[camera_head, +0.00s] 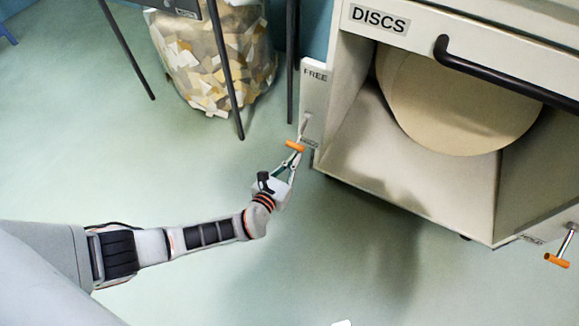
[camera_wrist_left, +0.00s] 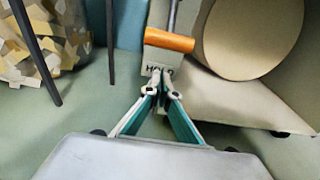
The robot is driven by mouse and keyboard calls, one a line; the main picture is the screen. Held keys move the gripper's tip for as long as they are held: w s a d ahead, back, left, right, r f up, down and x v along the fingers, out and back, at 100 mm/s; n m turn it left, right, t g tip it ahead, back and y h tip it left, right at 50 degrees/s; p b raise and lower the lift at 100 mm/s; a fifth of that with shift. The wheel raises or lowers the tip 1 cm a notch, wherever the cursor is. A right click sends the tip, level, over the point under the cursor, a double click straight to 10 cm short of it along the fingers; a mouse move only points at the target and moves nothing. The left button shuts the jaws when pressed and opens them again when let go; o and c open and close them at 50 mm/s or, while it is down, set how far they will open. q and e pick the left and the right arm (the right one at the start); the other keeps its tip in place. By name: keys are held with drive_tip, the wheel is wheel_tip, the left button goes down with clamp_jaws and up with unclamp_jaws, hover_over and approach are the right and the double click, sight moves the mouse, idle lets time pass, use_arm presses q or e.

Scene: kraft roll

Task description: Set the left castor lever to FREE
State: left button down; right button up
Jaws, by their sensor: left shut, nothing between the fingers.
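The left castor lever (camera_head: 294,146) has an orange cross handle on a thin metal rod, at the lower end of a white plate (camera_head: 314,95) on the cabinet's left front edge. FREE is printed at the plate's top. In the left wrist view the orange handle (camera_wrist_left: 169,40) is above the HOLD label (camera_wrist_left: 158,69), so the lever stands at the HOLD end. My left gripper (camera_head: 294,158) is shut and empty, its tips just below the handle. It also shows in the left wrist view (camera_wrist_left: 163,78). I cannot tell whether the tips touch the lever.
The white cabinet (camera_head: 350,150) marked DISCS holds a large tan roll (camera_head: 455,105) and has a black bar handle (camera_head: 500,78). A second orange lever (camera_head: 557,260) is at its right. A clear bag of scraps (camera_head: 215,60) and dark table legs stand behind. Floor on the left is clear.

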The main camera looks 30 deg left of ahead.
sight(302, 131)
use_arm(q)
drive_tip(key=shift+s+r, duration=0.25)
drive_tip(key=shift+r, duration=0.7)
drive_tip(key=shift+s+r, duration=0.2)
drive_tip(key=shift+r, duration=0.7)
